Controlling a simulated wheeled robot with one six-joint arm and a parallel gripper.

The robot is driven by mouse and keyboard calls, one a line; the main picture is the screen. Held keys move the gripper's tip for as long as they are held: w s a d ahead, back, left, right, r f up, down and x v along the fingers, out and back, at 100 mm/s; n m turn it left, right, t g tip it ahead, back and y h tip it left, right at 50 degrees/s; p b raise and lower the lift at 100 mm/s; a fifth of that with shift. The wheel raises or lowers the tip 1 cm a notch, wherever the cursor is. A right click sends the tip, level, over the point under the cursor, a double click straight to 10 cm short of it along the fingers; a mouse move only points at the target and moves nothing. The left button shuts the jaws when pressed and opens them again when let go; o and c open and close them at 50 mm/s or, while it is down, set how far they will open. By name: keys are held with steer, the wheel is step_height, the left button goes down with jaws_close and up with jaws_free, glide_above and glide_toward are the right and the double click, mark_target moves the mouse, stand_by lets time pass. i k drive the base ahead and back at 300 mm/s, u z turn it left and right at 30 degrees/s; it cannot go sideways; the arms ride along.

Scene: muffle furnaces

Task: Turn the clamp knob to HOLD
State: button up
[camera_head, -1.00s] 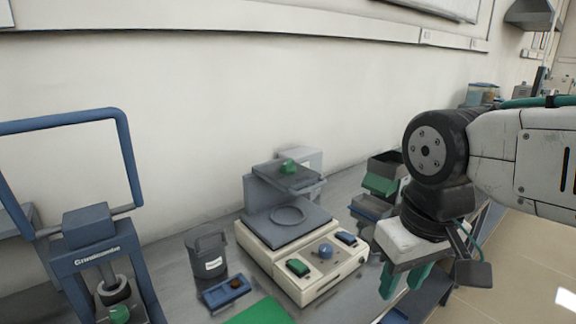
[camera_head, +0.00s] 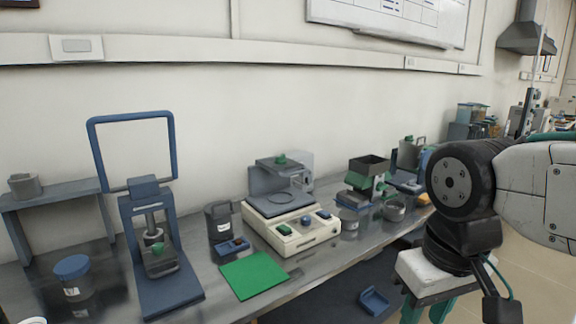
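No HOLD marking is readable, so I cannot tell for sure which knob is the clamp knob. A beige device (camera_head: 291,240) with a grey plate has a blue round knob (camera_head: 306,221) between a green button (camera_head: 284,230) and a blue button (camera_head: 323,215). My gripper (camera_head: 425,312), at the lower right, points down, apart from all these. Its teal fingers stand apart, with tips cut off by the frame.
A green mat (camera_head: 254,277), a dark cup (camera_head: 217,222) and a small blue tray (camera_head: 234,247) lie between press and device. A blue-lidded jar (camera_head: 74,276) stands at left. A dark hopper (camera_head: 369,168) stands right of the device. A blue bin (camera_head: 374,301) is below the bench.

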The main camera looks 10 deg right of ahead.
mark_target(280, 160)
steer(key=z, duration=1.25)
steer(key=i, duration=1.35)
steer(key=u, duration=0.9)
steer(key=i, duration=0.55)
steer(key=u, duration=0.6)
